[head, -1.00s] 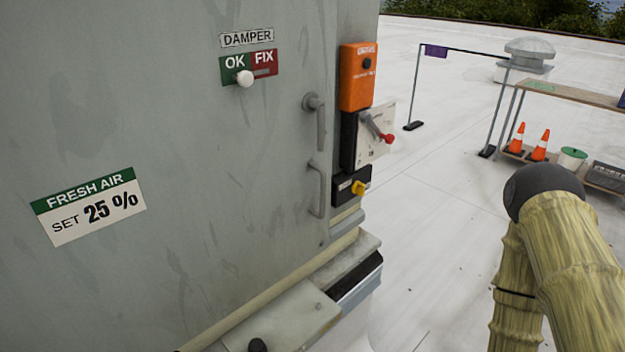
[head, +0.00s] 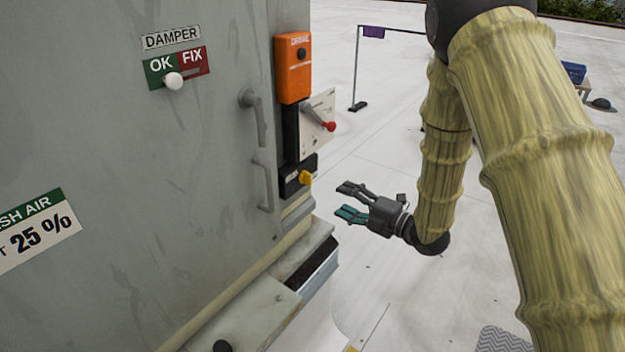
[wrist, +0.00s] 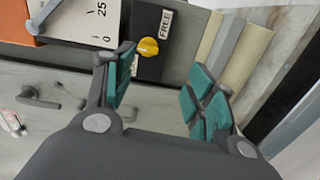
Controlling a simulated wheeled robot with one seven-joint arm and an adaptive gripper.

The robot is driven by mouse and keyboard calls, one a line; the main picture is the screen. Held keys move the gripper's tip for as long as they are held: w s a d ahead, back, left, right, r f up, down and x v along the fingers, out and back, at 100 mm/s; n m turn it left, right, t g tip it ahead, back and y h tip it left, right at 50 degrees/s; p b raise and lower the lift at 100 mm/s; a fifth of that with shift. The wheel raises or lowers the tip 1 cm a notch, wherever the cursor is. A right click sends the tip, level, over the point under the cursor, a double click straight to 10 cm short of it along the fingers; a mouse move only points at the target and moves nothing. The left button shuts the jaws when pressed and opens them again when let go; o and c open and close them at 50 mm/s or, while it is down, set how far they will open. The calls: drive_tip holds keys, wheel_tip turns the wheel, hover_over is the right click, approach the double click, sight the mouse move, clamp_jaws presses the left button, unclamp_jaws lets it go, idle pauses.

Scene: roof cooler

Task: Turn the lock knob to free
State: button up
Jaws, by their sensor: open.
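The lock knob (head: 305,178) is small and yellow. It sits on a black plate (head: 291,184) at the right edge of the grey cabinet, below the red-tipped lever. In the wrist view the yellow knob (wrist: 149,46) lies beyond my fingertips, nearer the left finger, with a "FREE" label (wrist: 166,25) beside it. My gripper (head: 352,202) is open and empty, to the right of the knob and a little lower in the head view, apart from it. In the wrist view my gripper (wrist: 160,90) shows teal pads spread wide.
An orange box (head: 293,70) and a white panel with a red-tipped lever (head: 318,116) are above the knob. Cabinet door handles (head: 262,185) and a ledge (head: 240,310) are close by. A barrier frame (head: 356,65) stands behind on open white roof.

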sight(311, 180)
drive_tip(key=w+a+r+n+p, duration=0.1)
drive_tip(key=w+a+p, duration=0.2)
drive_tip(key=w+a, duration=0.3)
drive_tip(key=a, duration=0.3)
drive_tip(key=shift+w+r+y, duration=0.3)
drive_tip(key=shift+r+y, duration=0.1)
drive_tip(key=shift+a, duration=0.1)
drive_tip(key=shift+c, duration=0.2)
drive_tip(key=c, duration=1)
